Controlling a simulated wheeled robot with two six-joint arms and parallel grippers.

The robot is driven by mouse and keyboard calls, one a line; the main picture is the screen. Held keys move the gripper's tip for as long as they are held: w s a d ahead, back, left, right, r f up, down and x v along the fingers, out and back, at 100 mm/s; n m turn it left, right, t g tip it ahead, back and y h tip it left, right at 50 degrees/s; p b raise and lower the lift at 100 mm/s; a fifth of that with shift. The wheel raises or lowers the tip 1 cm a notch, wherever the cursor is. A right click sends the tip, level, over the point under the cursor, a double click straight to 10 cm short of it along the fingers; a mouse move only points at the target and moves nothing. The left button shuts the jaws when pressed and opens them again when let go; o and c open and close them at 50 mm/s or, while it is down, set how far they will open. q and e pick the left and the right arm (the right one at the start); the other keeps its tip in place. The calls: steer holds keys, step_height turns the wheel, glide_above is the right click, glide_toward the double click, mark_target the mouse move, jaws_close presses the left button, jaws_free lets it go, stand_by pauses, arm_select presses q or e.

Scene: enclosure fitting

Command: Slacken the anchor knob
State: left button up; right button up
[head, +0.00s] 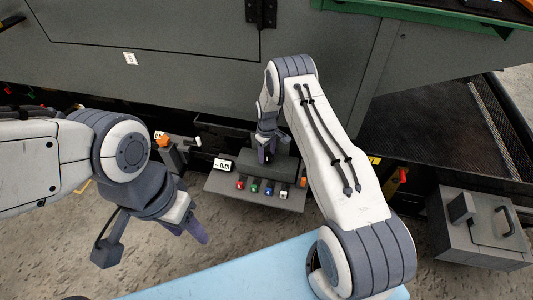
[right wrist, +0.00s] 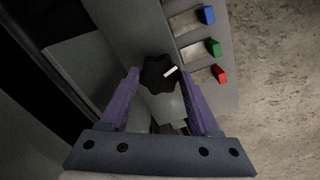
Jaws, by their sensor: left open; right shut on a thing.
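A black lobed knob (right wrist: 158,76) with a white mark sits on a grey housing in the right wrist view. The two purple fingers of my right gripper (right wrist: 160,88) are closed around it, one on each side. In the head view my right gripper (head: 266,154) reaches down to the grey unit (head: 250,194) below the large cabinet and hides the knob. My left gripper (head: 196,222) is open and empty over the floor, to the left of the unit and well away from it.
Red (right wrist: 219,74), green (right wrist: 214,48) and blue (right wrist: 208,15) buttons line the unit's edge beside the knob. An orange-topped post (head: 163,141) stands near my left wrist. A grey box with a handle (head: 487,228) is at right; a light blue surface (head: 235,275) lies in front.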

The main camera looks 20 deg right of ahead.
mark_target(267, 155)
steer(key=shift+w+r, duration=0.15)
steer(key=shift+w, duration=0.1)
steer(key=o, duration=1.3)
steer(key=shift+o, duration=0.3)
steer(key=shift+s, duration=0.1)
step_height(267, 155, up, 10)
steer(key=p, duration=0.3)
steer(key=shift+r, duration=0.15)
